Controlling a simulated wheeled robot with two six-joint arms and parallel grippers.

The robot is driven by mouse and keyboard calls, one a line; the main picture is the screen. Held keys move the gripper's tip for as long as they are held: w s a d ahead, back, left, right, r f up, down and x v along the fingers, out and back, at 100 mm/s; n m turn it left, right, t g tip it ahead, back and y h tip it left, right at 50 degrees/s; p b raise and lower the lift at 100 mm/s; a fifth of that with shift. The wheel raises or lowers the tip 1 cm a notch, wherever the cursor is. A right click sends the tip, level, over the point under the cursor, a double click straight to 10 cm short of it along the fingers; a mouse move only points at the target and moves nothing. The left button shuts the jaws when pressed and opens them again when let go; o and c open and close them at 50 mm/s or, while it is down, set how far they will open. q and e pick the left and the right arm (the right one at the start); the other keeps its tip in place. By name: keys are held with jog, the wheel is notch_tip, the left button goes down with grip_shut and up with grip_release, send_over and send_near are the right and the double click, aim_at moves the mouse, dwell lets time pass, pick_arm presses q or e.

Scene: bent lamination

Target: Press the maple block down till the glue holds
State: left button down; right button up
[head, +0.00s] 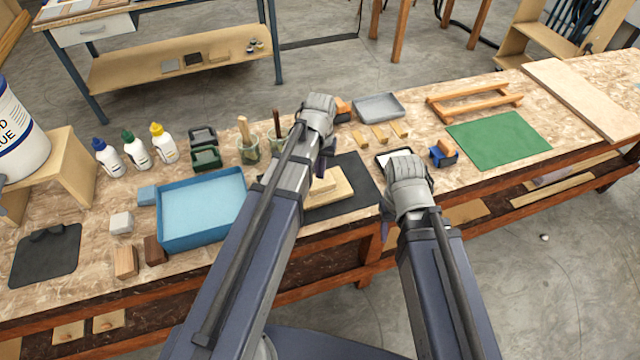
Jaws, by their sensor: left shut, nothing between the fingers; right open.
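A pale wooden block (326,186), which looks like the maple block, lies on a wider pale board (340,196) on the black mat (362,178). My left arm hides the left side of this stack. My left gripper (320,172) is shut, with its dark fingers pointing down at the block's top. I cannot tell whether the tips touch it. My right gripper (385,230) is open, to the right of the mat near the bench's front edge, with nothing seen in it. Its fingers are mostly hidden by its own wrist.
A blue tray (160,222), glue bottles (135,150) and small blocks (126,262) stand on the left. A blue and orange tool (443,154), a green mat (500,140) and a wooden frame (474,103) lie on the right. Small wood pieces (380,134) lie behind the black mat.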

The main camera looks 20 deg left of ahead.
pick_arm(q)
jog(key=shift+f+b, duration=0.85)
jog(key=shift+b, duration=0.05)
dwell(3.8)
jog(key=shift+r, duration=0.1)
dwell(3.1)
